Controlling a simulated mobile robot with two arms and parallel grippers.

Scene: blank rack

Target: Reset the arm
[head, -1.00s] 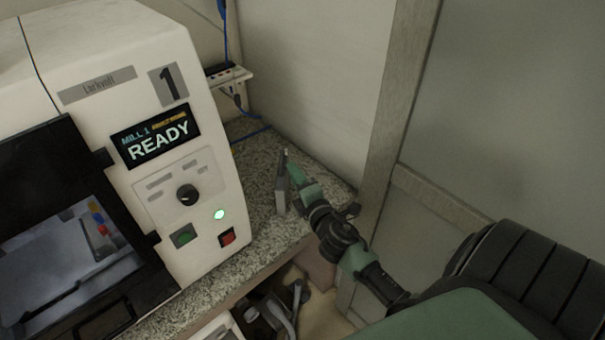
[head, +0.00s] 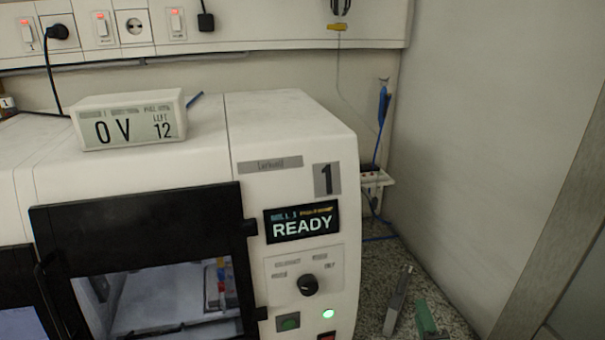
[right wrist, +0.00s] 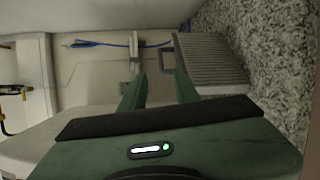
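My right gripper (head: 426,316) shows as a green piece at the bottom right of the head view, low over the speckled counter beside the mill. In the right wrist view its two green fingers (right wrist: 160,82) are spread apart with nothing between them. A grey ribbed block (right wrist: 212,60) with a small handle-like loop stands on the counter just beyond the right finger. A narrow grey piece (head: 398,302), perhaps the same block, shows left of the gripper in the head view. Most of my right arm is out of frame. My left gripper is not in view.
The white mill (head: 290,130), marked 1, has a READY display (head: 302,222) and a dark-framed door (head: 150,240). A small display box (head: 130,120) sits on top. A pale wall (head: 480,130) bounds the counter (head: 372,275) at right. Blue cable hangs in the corner.

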